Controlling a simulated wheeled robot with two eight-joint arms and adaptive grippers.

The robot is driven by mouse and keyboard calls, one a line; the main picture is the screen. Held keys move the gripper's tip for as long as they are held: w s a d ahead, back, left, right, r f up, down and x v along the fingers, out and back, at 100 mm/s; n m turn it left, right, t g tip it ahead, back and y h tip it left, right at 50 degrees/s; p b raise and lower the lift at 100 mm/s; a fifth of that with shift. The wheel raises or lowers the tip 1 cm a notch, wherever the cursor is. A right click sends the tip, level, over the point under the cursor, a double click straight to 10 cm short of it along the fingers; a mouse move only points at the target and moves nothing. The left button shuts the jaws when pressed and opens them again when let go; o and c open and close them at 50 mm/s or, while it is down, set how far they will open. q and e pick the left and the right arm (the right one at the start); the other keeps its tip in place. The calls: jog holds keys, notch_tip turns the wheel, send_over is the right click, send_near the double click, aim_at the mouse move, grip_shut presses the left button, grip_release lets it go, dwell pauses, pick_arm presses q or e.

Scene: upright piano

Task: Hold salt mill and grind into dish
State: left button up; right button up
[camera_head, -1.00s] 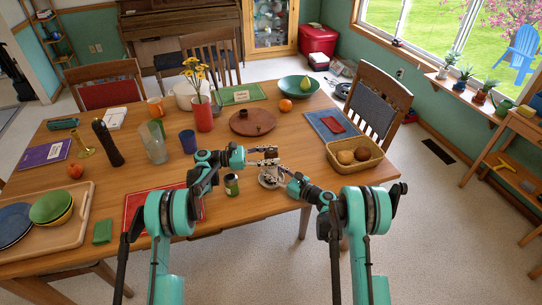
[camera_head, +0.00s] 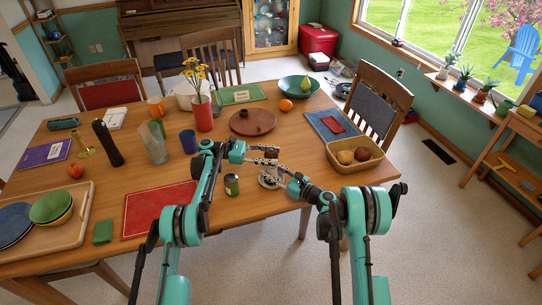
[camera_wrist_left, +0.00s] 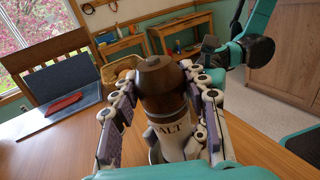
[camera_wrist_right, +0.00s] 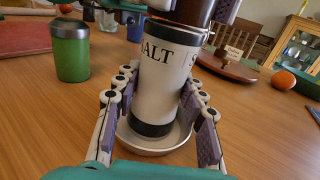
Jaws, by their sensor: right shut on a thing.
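The salt mill has a white body lettered SALT (camera_wrist_right: 163,80) and a dark brown wooden top (camera_wrist_left: 163,85). It stands upright over a shallow whitish dish (camera_wrist_right: 185,141), which also shows in the head view (camera_head: 267,184). My right gripper (camera_wrist_right: 158,112) is shut on the mill's white body, a finger on each side. My left gripper (camera_wrist_left: 163,102) has its fingers either side of the brown top, open, with a gap visible at the left. In the head view the grippers hide most of the mill. The dish's contents are hidden.
A bread basket (camera_head: 354,157) is to the right, and a round brown board (camera_head: 253,123) lies behind. A red mat (camera_head: 155,211) lies left, near the table's front edge.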

aim_at(271, 150)
pick_arm(q)
jog(key=o, duration=0.4)
jog(key=shift+o, duration=0.2)
jog(key=shift+r, duration=0.1)
notch_tip(271, 150, up, 10)
jog(key=shift+f, duration=0.1)
